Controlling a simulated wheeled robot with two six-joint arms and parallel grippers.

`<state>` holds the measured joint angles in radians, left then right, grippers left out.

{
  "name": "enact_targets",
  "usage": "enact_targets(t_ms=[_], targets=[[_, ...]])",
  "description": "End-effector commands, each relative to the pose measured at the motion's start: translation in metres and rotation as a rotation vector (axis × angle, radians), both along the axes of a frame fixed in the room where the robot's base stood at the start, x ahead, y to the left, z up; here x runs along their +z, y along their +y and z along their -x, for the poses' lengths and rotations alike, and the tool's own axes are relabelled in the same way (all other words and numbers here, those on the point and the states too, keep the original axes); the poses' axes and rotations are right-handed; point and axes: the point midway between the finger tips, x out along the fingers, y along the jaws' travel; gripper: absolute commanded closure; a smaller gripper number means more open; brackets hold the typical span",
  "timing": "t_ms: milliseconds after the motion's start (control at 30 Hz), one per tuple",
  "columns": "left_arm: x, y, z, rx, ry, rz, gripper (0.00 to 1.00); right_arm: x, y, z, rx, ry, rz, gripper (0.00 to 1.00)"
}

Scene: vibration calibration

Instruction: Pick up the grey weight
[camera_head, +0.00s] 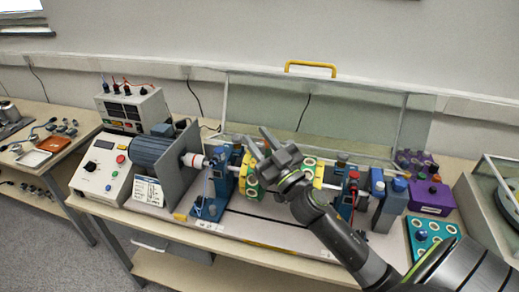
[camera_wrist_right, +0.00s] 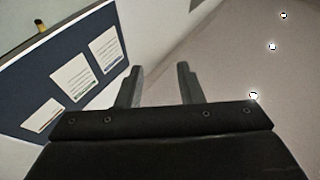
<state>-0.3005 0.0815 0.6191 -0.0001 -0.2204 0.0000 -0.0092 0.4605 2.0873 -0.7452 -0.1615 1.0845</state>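My right gripper (camera_head: 257,142) is raised above the middle of the bench in the head view, its fingers pointing up and to the left. In the right wrist view the two fingers (camera_wrist_right: 160,88) stand apart with nothing between them. I cannot make out a grey weight for certain. A teal tray (camera_head: 446,232) with round holes and a blue knobbed piece (camera_head: 421,236) lies at the right end of the bench, partly hidden by my right arm. A purple holder (camera_head: 431,198) with small knobbed pieces stands behind it. My left gripper is not in view.
A clear guard with a yellow handle (camera_head: 310,69) stands behind.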

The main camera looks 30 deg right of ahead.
Motion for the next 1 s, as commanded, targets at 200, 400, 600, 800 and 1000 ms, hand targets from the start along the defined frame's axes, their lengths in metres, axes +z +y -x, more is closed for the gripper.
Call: enact_targets(t_ms=[200, 400, 600, 800, 1000], targets=[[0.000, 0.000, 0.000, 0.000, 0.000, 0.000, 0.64, 0.052, 0.056, -0.023, 0.409, -0.133, 0.190, 0.66], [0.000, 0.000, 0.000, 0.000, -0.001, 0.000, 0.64, 0.056, 0.087, -0.035, 0.731, -0.002, 0.403, 0.66], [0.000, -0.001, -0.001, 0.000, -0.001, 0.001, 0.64, 0.041, 0.074, -0.050, 0.899, 0.344, 0.592, 0.66], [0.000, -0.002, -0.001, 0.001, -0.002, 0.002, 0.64, 0.035, 0.015, -0.060, 0.849, 0.826, 0.676, 0.66], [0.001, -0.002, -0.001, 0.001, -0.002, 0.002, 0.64, 0.051, -0.058, -0.052, 0.640, 1.256, 0.614, 0.66]])
